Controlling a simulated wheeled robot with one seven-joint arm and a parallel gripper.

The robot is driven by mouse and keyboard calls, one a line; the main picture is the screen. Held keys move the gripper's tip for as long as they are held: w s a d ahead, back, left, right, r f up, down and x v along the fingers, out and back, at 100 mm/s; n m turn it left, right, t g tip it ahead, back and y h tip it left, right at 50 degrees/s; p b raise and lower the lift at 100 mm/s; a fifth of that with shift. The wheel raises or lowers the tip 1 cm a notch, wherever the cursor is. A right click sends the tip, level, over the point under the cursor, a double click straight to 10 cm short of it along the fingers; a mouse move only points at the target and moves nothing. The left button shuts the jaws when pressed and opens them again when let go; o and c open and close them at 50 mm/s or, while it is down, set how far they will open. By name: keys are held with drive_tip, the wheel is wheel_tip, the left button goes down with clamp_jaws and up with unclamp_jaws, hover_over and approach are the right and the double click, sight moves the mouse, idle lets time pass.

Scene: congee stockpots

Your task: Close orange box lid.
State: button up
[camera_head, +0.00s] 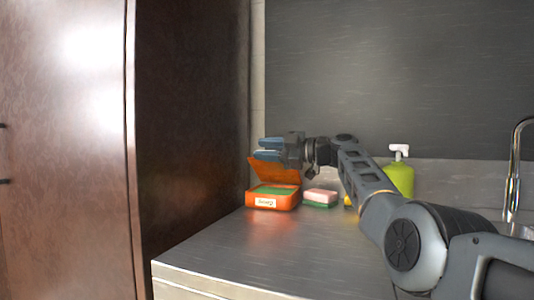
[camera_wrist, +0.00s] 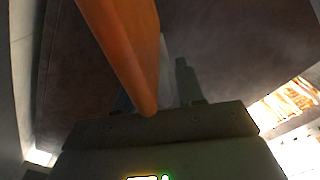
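The orange box (camera_head: 272,201) stands on the counter near the dark cabinet, with a white label on its front and green inside. Its orange lid (camera_head: 276,174) is raised and tilted up at the back. My gripper (camera_head: 264,149) is at the lid's upper edge, pointing left; its two bluish fingers show a gap between them, so it looks open. In the wrist view the lid (camera_wrist: 128,45) crosses close before the gripper and hides part of the fingers. I cannot tell whether they touch the lid.
A pink and green sponge (camera_head: 320,198) lies right of the box. A green pump bottle (camera_head: 400,177) stands behind my arm, and a tap (camera_head: 514,170) is at the far right. The tall brown cabinet (camera_head: 190,120) is close on the left. The front counter (camera_head: 260,255) is clear.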

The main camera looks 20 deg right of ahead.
wheel_tip(320, 180, up, 4)
drive_tip(key=shift+d+f+p, duration=0.1)
drive_tip(key=shift+p, duration=0.3)
drive_tip(key=s+d+r+p, duration=0.1)
drive_tip(key=s+d+r, duration=0.5)
drive_tip(key=d, duration=0.4)
drive_tip(key=shift+r, duration=0.15)
drive_tip(key=shift+c, duration=0.2)
